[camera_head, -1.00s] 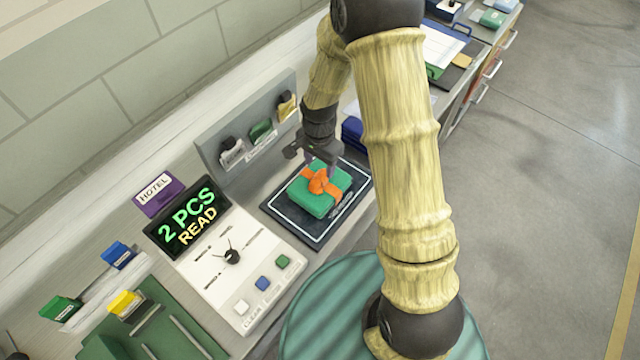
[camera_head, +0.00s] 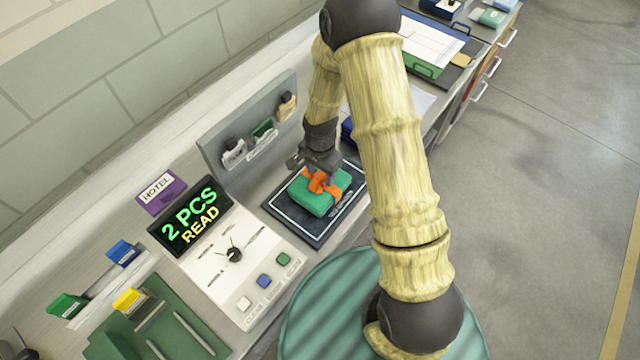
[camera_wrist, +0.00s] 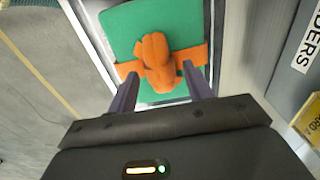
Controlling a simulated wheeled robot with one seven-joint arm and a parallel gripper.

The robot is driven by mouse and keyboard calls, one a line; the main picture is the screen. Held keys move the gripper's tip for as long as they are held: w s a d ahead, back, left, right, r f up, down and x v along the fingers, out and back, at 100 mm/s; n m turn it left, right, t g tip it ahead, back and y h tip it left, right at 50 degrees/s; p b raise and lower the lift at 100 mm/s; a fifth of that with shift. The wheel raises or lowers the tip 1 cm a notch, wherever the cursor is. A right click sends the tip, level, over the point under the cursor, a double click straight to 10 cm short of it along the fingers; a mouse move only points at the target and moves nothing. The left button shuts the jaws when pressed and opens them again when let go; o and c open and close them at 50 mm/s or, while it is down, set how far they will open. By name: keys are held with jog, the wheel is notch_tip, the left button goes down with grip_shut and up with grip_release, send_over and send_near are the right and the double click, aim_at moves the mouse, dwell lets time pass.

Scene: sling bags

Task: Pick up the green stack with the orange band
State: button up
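The green stack (camera_head: 314,199) lies flat on the dark pad (camera_head: 290,225), with an orange band (camera_head: 321,183) tied around it in a knot on top. In the wrist view the green stack (camera_wrist: 183,24) and the orange band's knot (camera_wrist: 157,62) fill the space ahead of my gripper (camera_wrist: 160,88). The two fingers are apart, one on each side of the band near the knot. In the head view my gripper (camera_head: 319,172) is low over the stack and hides part of the band. Whether the fingers touch the stack, I cannot tell.
A display (camera_head: 188,217) reading "2 PCS READ" and a white dial panel (camera_head: 232,254) stand left of the pad. A grey upright rack (camera_head: 245,130) with small tagged items is behind it. A dark blue item (camera_head: 347,130) sits beyond the pad, partly hidden by my arm.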

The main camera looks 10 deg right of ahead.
grip_shut()
jog(key=shift+r, duration=0.1)
notch_tip(320, 180, up, 10)
jog(key=b, duration=0.2)
jog(key=shift+b, duration=0.4)
dwell(0.5)
